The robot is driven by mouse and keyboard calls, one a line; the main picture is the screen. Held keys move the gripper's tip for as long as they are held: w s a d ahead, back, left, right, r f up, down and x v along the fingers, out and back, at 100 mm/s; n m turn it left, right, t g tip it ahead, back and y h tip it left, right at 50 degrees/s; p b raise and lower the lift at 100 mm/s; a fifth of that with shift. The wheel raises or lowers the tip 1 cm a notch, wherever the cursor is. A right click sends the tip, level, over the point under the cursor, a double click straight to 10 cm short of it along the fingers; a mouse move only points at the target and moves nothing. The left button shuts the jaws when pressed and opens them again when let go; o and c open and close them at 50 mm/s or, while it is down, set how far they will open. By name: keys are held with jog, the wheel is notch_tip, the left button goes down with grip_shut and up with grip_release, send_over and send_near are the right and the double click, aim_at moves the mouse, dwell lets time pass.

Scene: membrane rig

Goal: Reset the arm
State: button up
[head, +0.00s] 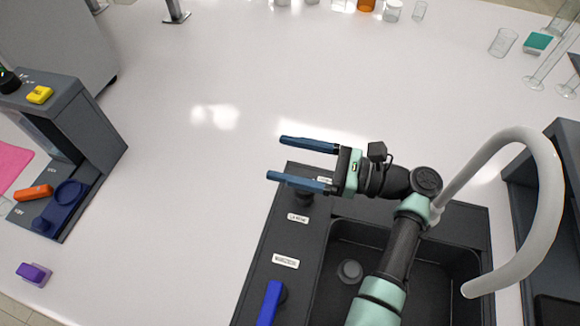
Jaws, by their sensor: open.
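My gripper (290,160) is open and empty. Its two blue fingers point left, spread apart, over the white bench near the top left corner of the black sink unit. My arm reaches up from the lower right across the sink and passes close beside the white curved faucet (547,190). Nothing shows between the fingers.
The black sink (425,262) has a blue lever (270,302) and labels along its left side. A dark grey rig (85,135) with a yellow piece (39,95) stands at the left. Glassware (503,42) stands at the back right. The bench centre is clear.

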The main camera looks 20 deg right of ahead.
jog(key=shift+r, duration=1)
